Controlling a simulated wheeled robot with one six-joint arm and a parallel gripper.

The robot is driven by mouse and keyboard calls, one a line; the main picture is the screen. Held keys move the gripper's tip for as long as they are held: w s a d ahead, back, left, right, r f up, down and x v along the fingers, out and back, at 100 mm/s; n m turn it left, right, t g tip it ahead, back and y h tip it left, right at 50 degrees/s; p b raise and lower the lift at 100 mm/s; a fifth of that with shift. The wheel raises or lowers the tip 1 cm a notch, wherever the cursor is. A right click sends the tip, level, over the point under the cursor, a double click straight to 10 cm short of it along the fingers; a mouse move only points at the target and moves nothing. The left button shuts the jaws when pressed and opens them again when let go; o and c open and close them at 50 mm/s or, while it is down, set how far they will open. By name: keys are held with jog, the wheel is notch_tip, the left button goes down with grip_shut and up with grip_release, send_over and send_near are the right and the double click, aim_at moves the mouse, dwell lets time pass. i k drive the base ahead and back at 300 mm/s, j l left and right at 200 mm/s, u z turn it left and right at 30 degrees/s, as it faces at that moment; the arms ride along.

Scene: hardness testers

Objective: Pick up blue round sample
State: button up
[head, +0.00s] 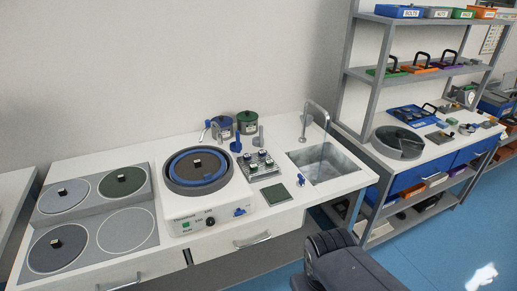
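I cannot pick out the blue round sample for certain. A small blue piece (301,180) stands on the white counter just left of the sink; its shape is too small to tell. Another blue piece (240,212) is at the front right of the polishing machine (190,222). Small blue items (452,121) also lie on the right-hand workbench. A dark part of my arm (345,268) shows at the bottom, in front of the counter. My gripper's fingers do not show.
A holder with several metal pieces (258,165) and a dark green plate (276,194) lie between the polisher and the sink (330,165). A tall faucet (313,112) rises behind the sink. Shelves (415,75) stand at right. The blue floor (430,250) is clear at lower right.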

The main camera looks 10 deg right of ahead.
aim_at(263, 153)
jog(key=i+l, duration=0.1)
jog(key=i, duration=0.35)
jog(key=i+l, duration=0.1)
jog(key=i, duration=0.35)
jog(key=i+l+u, duration=0.1)
jog(key=i, duration=0.35)
